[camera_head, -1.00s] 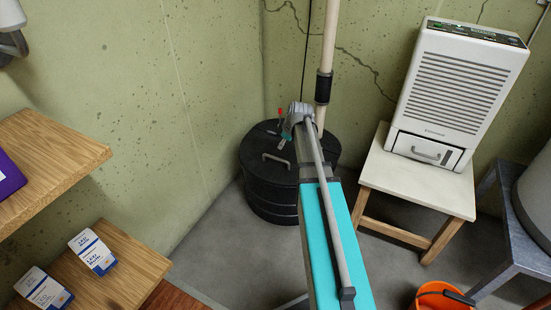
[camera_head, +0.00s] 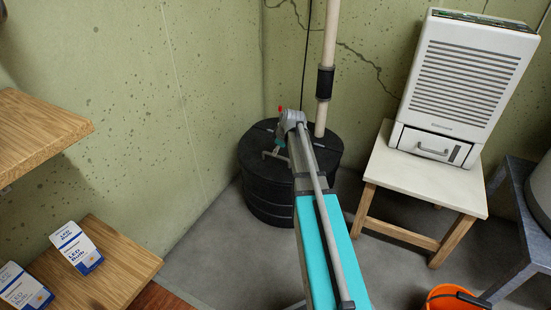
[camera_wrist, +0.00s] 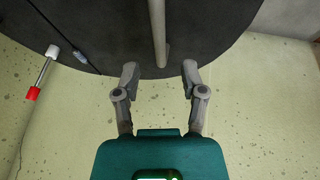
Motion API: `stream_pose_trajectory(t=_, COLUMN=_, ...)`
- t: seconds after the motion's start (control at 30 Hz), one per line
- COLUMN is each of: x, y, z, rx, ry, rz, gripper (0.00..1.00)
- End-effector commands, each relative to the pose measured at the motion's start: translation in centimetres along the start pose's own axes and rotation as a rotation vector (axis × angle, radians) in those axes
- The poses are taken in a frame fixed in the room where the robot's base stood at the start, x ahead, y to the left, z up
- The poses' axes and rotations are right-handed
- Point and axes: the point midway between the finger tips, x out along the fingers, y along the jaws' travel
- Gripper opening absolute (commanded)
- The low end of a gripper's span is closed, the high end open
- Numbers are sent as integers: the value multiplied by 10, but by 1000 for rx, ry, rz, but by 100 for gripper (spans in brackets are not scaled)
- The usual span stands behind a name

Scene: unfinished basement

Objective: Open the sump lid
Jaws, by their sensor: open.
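The sump is a black round basin (camera_head: 262,197) in the wall corner, with its dark lid (camera_head: 254,143) down. The lid's grey bar handle (camera_head: 268,154) is partly covered by my gripper (camera_head: 280,147) in the head view. In the wrist view the lid (camera_wrist: 220,25) fills the top and the handle (camera_wrist: 157,30) runs lengthwise. My gripper (camera_wrist: 160,76) is open and empty, its fingers apart on either side of the handle's line. The handle's near end shows just beyond the fingertips. I cannot tell how close they are in depth.
A pale pipe (camera_head: 328,60) rises behind the lid. A red-and-white rod (camera_wrist: 43,72) and a dark cord (camera_wrist: 62,38) are left of my fingers. A white dehumidifier (camera_head: 462,85) stands on a stool (camera_head: 425,172) at right. Wooden shelves (camera_head: 125,260) are at left, an orange bucket (camera_head: 450,300) at front.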

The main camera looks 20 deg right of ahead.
Motion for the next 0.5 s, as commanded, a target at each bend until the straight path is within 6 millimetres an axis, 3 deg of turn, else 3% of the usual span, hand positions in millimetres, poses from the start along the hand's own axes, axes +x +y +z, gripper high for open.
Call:
stream_pose_trajectory(t=0.2, x=23, y=0, z=1, rx=0, ry=0, rz=0, gripper=54)
stream_pose_trajectory(t=0.5, x=39, y=0, z=0, rx=0, ry=0, rz=0, gripper=54)
